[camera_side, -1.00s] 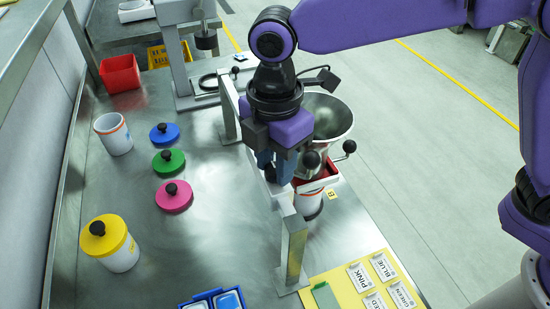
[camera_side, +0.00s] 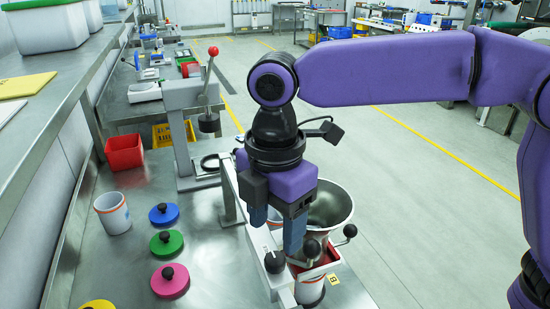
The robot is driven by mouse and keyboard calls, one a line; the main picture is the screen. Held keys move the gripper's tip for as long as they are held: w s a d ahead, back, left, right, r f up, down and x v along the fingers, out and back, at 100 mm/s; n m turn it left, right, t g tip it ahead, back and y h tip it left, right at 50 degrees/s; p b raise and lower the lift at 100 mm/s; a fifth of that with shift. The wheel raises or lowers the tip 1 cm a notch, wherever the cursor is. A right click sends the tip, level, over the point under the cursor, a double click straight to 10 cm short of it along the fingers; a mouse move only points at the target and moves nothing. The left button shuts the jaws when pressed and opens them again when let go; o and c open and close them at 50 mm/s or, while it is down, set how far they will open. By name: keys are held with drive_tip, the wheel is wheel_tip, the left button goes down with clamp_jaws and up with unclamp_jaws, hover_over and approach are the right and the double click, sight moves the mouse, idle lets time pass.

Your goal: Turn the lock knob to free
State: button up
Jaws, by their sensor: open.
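The black lock knob (camera_side: 274,262) sits on the near part of the metal frame (camera_side: 247,225) that carries the drum. The steel drum (camera_side: 330,206) is right of my gripper and partly behind it. The fingertips are just above the knob in the picture. Whether they touch it I cannot tell. The knob's marking is too small to read.
Levers with black balls (camera_side: 350,230) stick out beside the drum. A white cup (camera_side: 309,289) stands below it by a red tray (camera_side: 325,258). Blue, green and pink lids (camera_side: 170,280) and a white cup (camera_side: 112,213) stand left. A press (camera_side: 186,125) stands behind.

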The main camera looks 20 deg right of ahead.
sight(276, 258)
wheel_tip(276, 258, up, 11)
drive_tip(key=shift+r, duration=0.15)
idle(0.4)
idle(0.5)
drive_tip(key=s+d+f+m, duration=0.3)
drive_tip(key=s+d+f, duration=0.2)
drive_tip(key=d, duration=0.6)
drive_tip(key=s+d+f+m, duration=0.3)
drive_tip(key=s+d+f, duration=0.3)
drive_tip(key=d, duration=0.6)
drive_tip(key=s+d+f+m, duration=0.4)
drive_tip(key=s+d+f, duration=0.2)
drive_tip(key=d+f, duration=0.3)
drive_tip(key=d, duration=0.3)
drive_tip(key=shift+d+f, duration=0.2)
